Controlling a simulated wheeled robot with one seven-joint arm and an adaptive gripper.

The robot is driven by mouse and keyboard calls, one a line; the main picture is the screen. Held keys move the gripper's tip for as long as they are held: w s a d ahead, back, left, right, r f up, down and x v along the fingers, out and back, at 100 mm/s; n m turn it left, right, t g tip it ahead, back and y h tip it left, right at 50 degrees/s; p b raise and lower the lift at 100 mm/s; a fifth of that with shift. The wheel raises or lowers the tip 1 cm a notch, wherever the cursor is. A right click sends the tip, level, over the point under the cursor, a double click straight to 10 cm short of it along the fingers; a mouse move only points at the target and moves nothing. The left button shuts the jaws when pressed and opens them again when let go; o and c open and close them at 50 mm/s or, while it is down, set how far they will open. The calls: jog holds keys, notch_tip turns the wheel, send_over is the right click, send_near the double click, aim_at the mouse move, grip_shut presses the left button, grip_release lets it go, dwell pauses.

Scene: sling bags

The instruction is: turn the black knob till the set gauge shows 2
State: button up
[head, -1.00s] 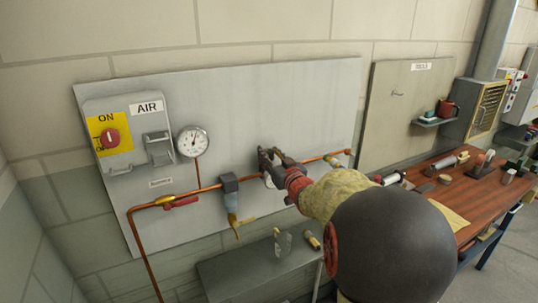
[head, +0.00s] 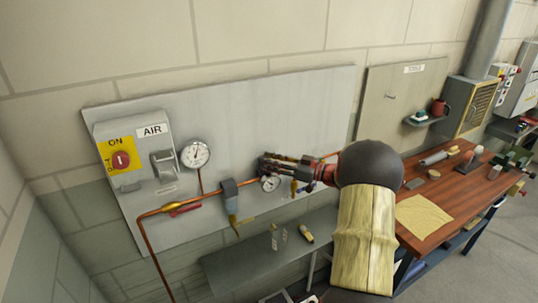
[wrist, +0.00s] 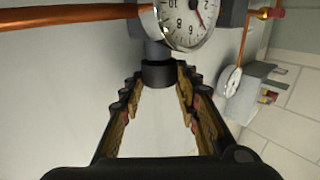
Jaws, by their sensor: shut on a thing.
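The black knob (wrist: 160,73) sits under the set gauge, and the fingertips of my gripper (wrist: 158,82) are closed on its two sides in the wrist view. The set gauge (wrist: 187,16) has a white dial with a reddish needle. Its upper part is cut off by the frame edge, and the exact reading cannot be told. In the head view the small set gauge (head: 269,184) shows below my gripper (head: 266,164), which reaches in from the right. The knob is hidden there by the gripper.
A copper pipe (head: 152,230) runs along the grey panel (head: 260,115), with a red-handled valve (head: 180,209) and a filter (head: 229,195). A larger gauge (head: 196,154) and the AIR switch box (head: 135,160) are at the left. A wooden bench (head: 440,195) stands at the right.

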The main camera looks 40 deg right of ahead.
jog(key=shift+n+g+y+p, duration=0.5)
jog(key=shift+n+y, duration=0.1)
jog(key=shift+y, duration=0.2)
jog(key=o, duration=0.9)
jog(key=shift+w, duration=0.15)
jog(key=shift+d, duration=0.1)
jog(key=v, duration=1.2)
